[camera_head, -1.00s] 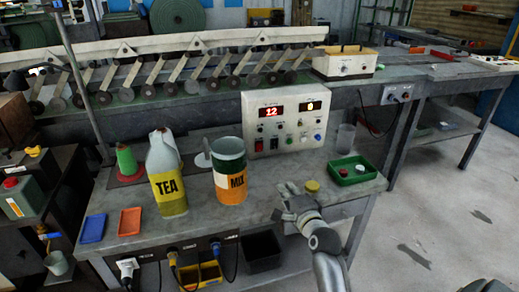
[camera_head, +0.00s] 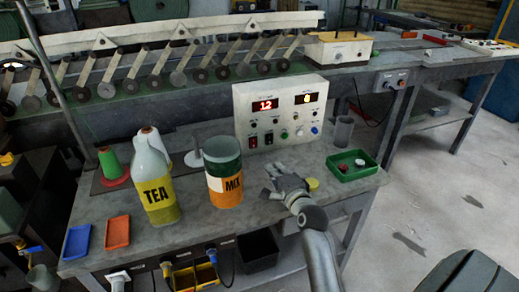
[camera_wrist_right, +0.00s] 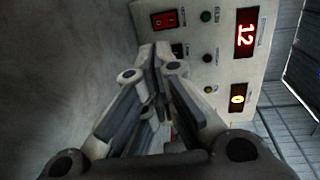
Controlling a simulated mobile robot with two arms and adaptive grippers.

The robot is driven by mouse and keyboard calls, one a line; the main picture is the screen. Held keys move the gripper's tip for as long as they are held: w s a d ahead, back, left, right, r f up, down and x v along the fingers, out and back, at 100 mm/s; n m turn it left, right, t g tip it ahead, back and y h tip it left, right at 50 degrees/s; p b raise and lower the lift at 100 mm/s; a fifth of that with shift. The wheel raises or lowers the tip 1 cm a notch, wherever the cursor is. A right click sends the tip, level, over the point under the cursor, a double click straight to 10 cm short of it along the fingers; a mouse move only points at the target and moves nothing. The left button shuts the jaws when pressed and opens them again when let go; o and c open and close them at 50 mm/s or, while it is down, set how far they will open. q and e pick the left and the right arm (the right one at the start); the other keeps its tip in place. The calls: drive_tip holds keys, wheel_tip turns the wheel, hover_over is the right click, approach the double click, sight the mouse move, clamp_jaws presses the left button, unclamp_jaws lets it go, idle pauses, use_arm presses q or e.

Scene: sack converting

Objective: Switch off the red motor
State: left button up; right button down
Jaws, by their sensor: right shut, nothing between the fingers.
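A pale control box (camera_head: 277,128) stands at the back of the grey bench. Its two lit displays read 12 in red and a yellow digit. Two rocker switches sit low on its front: a red one (camera_head: 253,142) and a darker one (camera_head: 269,138). The red switch (camera_wrist_right: 165,18) also shows in the right wrist view; the other is partly behind my fingers. Panel labels are too small to read, and I cannot make out a red motor. My right gripper (camera_head: 279,174) is shut and empty, in front of the box and apart from it. My left gripper is out of view.
The TEA jug (camera_head: 159,195) and MIX can (camera_head: 225,186) stand left of my right gripper. A yellow cap (camera_head: 312,184) and a green tray (camera_head: 346,173) lie to its right. Bench (camera_head: 200,218) surface is bare in front of the MIX can.

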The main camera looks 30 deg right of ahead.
approach(256, 144)
drive_tip(key=shift+w+d+f, duration=0.2)
drive_tip(key=shift+d+f, duration=0.05)
drive_tip(key=shift+d, duration=0.05)
drive_tip(key=x, duration=0.4)
drive_tip(key=shift+w+f, duration=0.1)
drive_tip(key=shift+w, duration=0.3)
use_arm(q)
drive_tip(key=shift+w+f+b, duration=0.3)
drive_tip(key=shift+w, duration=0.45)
use_arm(e)
drive_tip(key=shift+x, duration=1)
drive_tip(key=shift+w+d, duration=0.1)
drive_tip(key=shift+w, duration=0.05)
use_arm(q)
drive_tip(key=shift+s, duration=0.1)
use_arm(e)
drive_tip(key=shift+f, duration=0.1)
